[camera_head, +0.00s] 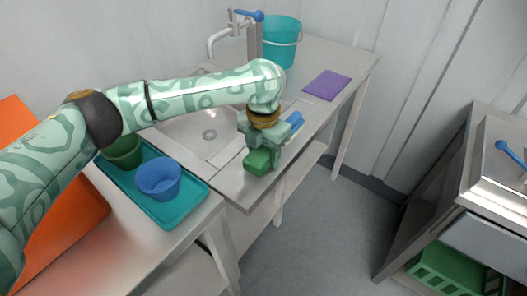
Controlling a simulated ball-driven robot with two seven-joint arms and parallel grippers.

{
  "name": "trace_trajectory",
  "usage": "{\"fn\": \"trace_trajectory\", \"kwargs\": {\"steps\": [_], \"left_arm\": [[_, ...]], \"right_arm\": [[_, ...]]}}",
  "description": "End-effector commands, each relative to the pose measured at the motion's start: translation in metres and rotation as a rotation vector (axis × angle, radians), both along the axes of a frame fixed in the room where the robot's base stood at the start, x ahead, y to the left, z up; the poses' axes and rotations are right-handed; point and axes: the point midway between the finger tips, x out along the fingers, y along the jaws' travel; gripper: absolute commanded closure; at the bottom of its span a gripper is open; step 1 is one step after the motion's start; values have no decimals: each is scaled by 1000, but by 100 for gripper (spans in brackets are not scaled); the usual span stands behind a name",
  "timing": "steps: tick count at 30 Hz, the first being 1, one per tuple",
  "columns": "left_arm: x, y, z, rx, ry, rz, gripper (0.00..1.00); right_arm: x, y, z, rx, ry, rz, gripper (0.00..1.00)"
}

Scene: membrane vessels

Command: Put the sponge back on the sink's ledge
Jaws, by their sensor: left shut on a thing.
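The sponge (257,162) is a small green block at the front side of the sink (205,135). My left gripper (259,150) points down and is shut on it. The sponge shows over the sink's front ledge (235,183); I cannot tell whether it touches the ledge or hangs just above it. My gripper hides the sponge's upper and rear part. My left arm reaches across the sink from the left and covers part of the basin. My right gripper is not in view.
A blue object (294,121) lies on the ledge just right of my gripper. A purple cloth (327,85) and a teal bucket (281,42) are farther back. A teal tray (196,205) with a blue cup (158,178) and green cup (122,152) sits left. A tap (222,37) stands behind.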

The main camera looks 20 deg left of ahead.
Motion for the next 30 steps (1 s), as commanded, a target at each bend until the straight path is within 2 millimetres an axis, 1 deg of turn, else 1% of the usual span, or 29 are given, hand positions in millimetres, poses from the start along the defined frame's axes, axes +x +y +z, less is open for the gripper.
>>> {"fn": "trace_trajectory", "kwargs": {"steps": [1, 2, 3, 4, 11, 14, 17, 24, 27, 30], "left_arm": [[0, 0, -2, 0, 1, 1, 69], [0, 0, -1, 0, 0, 0, 42], [0, 0, -1, 0, 0, 0, 31], [0, 0, -1, 0, 0, 0, 29], [0, 0, -1, 0, 0, 0, 29], [0, 0, 4, 0, 0, -1, 29], [0, 0, 22, 1, -4, 0, 29], [0, 0, 82, 0, -6, 0, 29], [0, 0, 101, -1, -5, 0, 29], [0, 0, 114, 0, -4, 0, 29]], "right_arm": [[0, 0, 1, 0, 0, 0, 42], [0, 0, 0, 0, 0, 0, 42], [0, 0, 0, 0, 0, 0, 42], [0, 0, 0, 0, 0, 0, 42], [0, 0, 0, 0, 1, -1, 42], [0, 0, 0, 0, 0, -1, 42], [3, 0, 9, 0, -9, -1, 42], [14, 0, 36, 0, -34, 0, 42], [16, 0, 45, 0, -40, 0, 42], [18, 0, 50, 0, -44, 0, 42]]}}
